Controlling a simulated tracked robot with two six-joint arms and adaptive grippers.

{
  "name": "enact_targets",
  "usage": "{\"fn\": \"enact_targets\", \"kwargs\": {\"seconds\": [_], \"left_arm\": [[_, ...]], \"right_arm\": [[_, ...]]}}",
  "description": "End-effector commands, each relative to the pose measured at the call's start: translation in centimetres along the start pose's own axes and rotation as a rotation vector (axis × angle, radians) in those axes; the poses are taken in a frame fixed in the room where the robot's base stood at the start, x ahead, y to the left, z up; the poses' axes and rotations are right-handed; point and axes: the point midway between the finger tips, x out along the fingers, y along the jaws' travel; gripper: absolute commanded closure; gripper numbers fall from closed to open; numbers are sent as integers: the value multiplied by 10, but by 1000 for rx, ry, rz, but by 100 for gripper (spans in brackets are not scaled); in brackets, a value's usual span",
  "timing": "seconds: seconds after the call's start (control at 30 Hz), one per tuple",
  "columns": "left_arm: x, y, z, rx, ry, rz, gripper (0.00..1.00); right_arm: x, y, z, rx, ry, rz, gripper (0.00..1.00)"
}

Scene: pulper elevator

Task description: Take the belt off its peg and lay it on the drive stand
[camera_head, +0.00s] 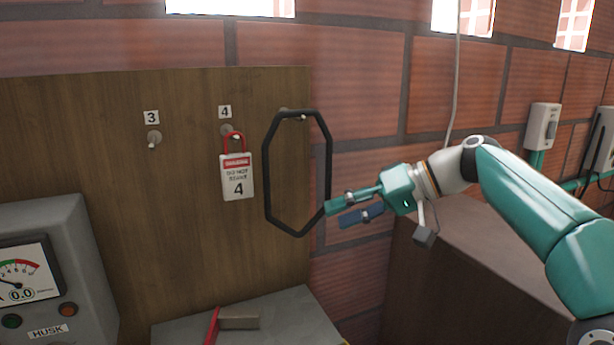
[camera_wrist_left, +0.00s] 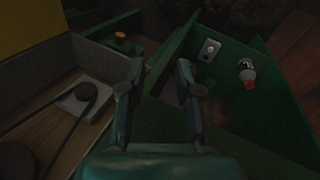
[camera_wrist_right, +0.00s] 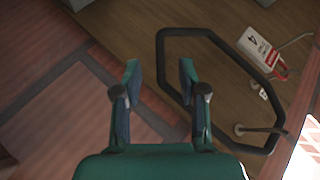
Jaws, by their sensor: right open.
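The belt (camera_head: 267,170) is a black, angular loop hanging on a peg at the right edge of the wooden board. It also shows in the right wrist view (camera_wrist_right: 161,60), with the peg inside its far end. My right gripper (camera_head: 341,214) is open at the belt's lower right side. In the right wrist view part of the belt lies beyond the gap between the fingers; I cannot tell if they touch it. My left gripper (camera_wrist_left: 156,75) is open and empty, seen only in the left wrist view. I cannot tell which surface is the drive stand.
A red-and-white padlock tag (camera_head: 238,176) hangs on peg 4, left of the belt; peg 3 (camera_head: 153,138) is empty. A grey surface (camera_head: 285,322) below holds a red-handled tool (camera_head: 238,323). A gauge box (camera_head: 60,225) stands left. A brown block (camera_head: 470,245) lies beneath my right arm.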

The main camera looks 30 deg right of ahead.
Motion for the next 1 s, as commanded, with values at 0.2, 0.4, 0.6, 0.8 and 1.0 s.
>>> {"fn": "enact_targets", "kwargs": {"seconds": [0.2, 0.4, 0.6, 0.8, 1.0], "left_arm": [[-5, 2, 0, 0, 0, 0, 67], [-13, 5, 0, 0, 0, 0, 67], [-15, 5, 0, 0, 0, 0, 67], [-14, 5, 0, 0, 0, 0, 67], [-14, 5, 0, 0, 0, 0, 67]], "right_arm": [[14, -2, -1, 2, -4, -1, 59], [43, -2, -3, 2, -5, -1, 59], [55, 0, -3, 1, 0, 1, 59], [55, 0, -3, 1, 0, 1, 64], [55, 0, -3, 1, 0, 1, 97]]}}
